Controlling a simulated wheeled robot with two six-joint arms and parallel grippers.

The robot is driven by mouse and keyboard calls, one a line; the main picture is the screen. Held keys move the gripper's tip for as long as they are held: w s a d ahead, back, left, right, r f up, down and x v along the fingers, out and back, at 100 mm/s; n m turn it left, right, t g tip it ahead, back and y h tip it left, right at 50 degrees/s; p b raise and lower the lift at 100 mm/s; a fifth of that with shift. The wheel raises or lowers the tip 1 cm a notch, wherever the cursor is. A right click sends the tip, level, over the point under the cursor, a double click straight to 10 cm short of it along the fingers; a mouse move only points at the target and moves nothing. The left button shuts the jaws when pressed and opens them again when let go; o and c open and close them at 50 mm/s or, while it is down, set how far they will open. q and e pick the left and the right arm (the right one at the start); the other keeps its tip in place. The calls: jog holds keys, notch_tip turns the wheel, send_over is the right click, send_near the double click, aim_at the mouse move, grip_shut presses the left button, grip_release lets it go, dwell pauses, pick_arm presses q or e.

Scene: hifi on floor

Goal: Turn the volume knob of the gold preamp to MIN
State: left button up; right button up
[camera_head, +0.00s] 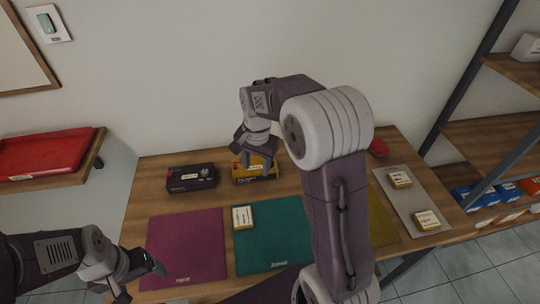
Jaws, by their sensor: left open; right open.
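The gold preamp (256,180) is a small yellow-gold box with a label, near the back of the wooden table. My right gripper (254,163) is open and points down right over the preamp, hiding much of its top. The volume knob and its setting cannot be made out; whether the fingers touch it cannot be told. My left gripper (141,282) is open and empty at the table's front left corner, well away from the preamp.
A black box (191,178) stands left of the preamp. Purple (185,250), teal (272,236) and olive (381,225) mats lie in front. Small labelled boxes rest on the teal mat and grey panel (408,205). A shelf unit (490,139) stands at the right.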

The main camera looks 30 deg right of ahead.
jog(key=w+d+r+m+p, duration=0.2)
jog(key=w+d+m+p, duration=0.35)
jog(key=w, duration=0.55)
jog(key=shift+n+g, duration=0.6)
jog(key=shift+n, duration=0.05)
jog(key=d+f+p, duration=0.1)
jog(key=f, duration=0.3)
jog(key=d+f+p, duration=0.1)
jog(key=f+p, duration=0.1)
jog(key=f, duration=0.2)
jog(key=s+d+f+p, duration=0.1)
jog(key=f+p, duration=0.1)
jog(key=f, duration=0.2)
jog(key=shift+d+f, duration=0.3)
jog(key=shift+d, duration=0.1)
jog(key=shift+s+f, duration=0.1)
jog(key=shift+f, duration=0.3)
pick_arm(q)
notch_tip(320, 180, up, 12)
jog(key=shift+r, duration=0.25)
pick_arm(e)
jog(key=shift+a, duration=0.1)
grip_shut()
